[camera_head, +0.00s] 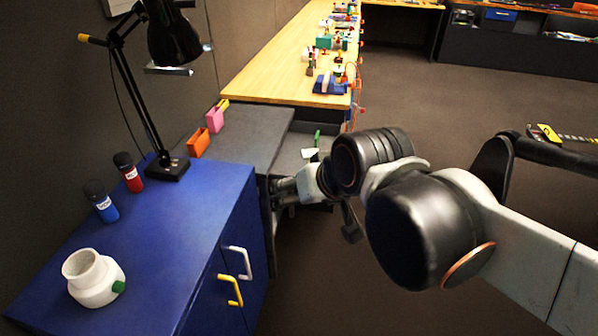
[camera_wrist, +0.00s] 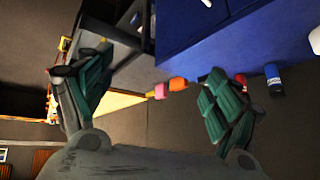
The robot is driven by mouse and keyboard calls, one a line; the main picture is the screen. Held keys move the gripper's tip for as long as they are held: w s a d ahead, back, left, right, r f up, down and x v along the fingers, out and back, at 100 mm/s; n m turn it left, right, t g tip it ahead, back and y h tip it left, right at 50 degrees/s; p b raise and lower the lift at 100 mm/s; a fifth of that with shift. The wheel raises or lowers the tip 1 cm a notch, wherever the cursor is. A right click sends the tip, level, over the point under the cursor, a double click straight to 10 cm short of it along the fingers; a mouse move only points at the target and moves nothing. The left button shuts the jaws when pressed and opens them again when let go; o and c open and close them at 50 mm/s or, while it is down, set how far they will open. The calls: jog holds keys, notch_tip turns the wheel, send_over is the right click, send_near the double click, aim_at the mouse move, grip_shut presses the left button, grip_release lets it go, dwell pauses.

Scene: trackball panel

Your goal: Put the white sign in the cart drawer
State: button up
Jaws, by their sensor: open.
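My gripper (camera_wrist: 158,72) is open in the wrist view, with its green-padded fingers spread and nothing between them. In the head view my wrist partly covers the open drawer (camera_head: 289,155) of the dark grey cart (camera_head: 245,130). A small white flat piece (camera_head: 310,154), which may be the white sign, shows in the drawer area beside a green upright piece (camera_head: 317,138). I cannot read it or tell exactly how it rests.
A blue cabinet (camera_head: 190,215) stands in front of the cart, with a white fitting (camera_head: 93,280), a red bottle (camera_head: 128,172), a blue bottle (camera_head: 100,201) and a black lamp (camera_head: 168,168). Orange (camera_head: 198,143) and pink (camera_head: 215,119) holders stand on the cart. A cluttered wooden bench (camera_head: 280,60) lies behind.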

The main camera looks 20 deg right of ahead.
jog(key=shift+n+g+h, duration=0.3)
jog(key=shift+n+g, duration=0.1)
jog(key=shift+n, duration=0.4)
jog(key=s, duration=0.1)
jog(key=s+f, duration=0.1)
jog(key=s+d, duration=0.1)
jog(key=s, duration=0.1)
jog(key=shift+f, duration=0.2)
